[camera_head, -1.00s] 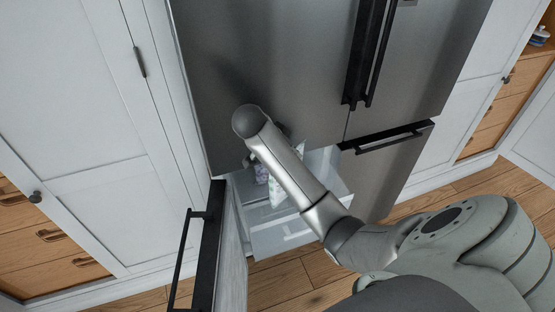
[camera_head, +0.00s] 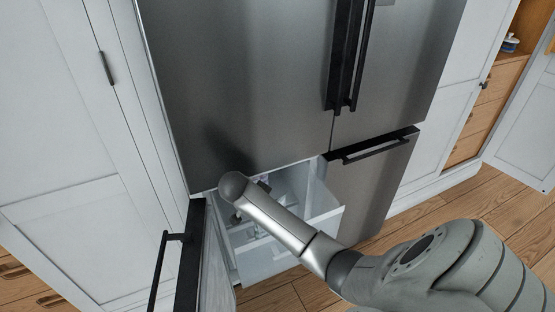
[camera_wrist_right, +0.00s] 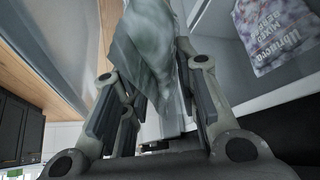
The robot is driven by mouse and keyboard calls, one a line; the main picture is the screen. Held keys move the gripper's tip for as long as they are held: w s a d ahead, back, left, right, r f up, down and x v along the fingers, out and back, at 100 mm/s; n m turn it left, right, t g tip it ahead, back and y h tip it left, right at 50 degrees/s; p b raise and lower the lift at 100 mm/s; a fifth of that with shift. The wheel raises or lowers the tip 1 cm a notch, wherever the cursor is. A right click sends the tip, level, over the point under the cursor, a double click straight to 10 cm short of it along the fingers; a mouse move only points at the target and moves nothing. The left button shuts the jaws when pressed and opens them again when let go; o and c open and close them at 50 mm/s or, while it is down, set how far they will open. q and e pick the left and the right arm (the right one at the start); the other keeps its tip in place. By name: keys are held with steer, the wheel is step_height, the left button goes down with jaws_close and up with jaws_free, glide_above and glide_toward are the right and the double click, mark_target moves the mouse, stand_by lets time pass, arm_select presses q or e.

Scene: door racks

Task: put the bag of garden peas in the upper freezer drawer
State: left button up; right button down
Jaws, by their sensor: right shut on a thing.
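My right gripper (camera_wrist_right: 153,72) is shut on a soft, pale green and white bag, the bag of garden peas (camera_wrist_right: 150,45). The bag's print is not readable. In the head view my right arm reaches over the pulled-out clear freezer drawer (camera_head: 268,262) and hides most of the gripper and the bag. I cannot tell whether the bag touches the drawer floor. A purple and white bag with lettering (camera_wrist_right: 277,32) lies beside it in the right wrist view. My left gripper is not in view.
The open freezer door (camera_head: 190,262), with a black handle, stands just left of the drawer. The steel fridge (camera_head: 250,80) rises above and behind it. The closed right freezer door (camera_head: 365,190) is to the right. Wooden floor (camera_head: 485,205) is clear at the right.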

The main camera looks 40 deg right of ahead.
steer(key=x, duration=0.6)
steer(key=shift+d, duration=0.35)
steer(key=shift+w+f, duration=0.1)
steer(key=shift+f, duration=0.05)
stand_by(0.3)
steer(key=shift+f, duration=0.55)
steer(key=c, duration=1.1)
jaws_free()
steer(key=shift+r, duration=0.1)
steer(key=v, duration=0.6)
steer(key=p+v, duration=0.1)
steer(key=v, duration=0.6)
steer(key=shift+d+r, duration=0.1)
steer(key=shift+d, duration=0.15)
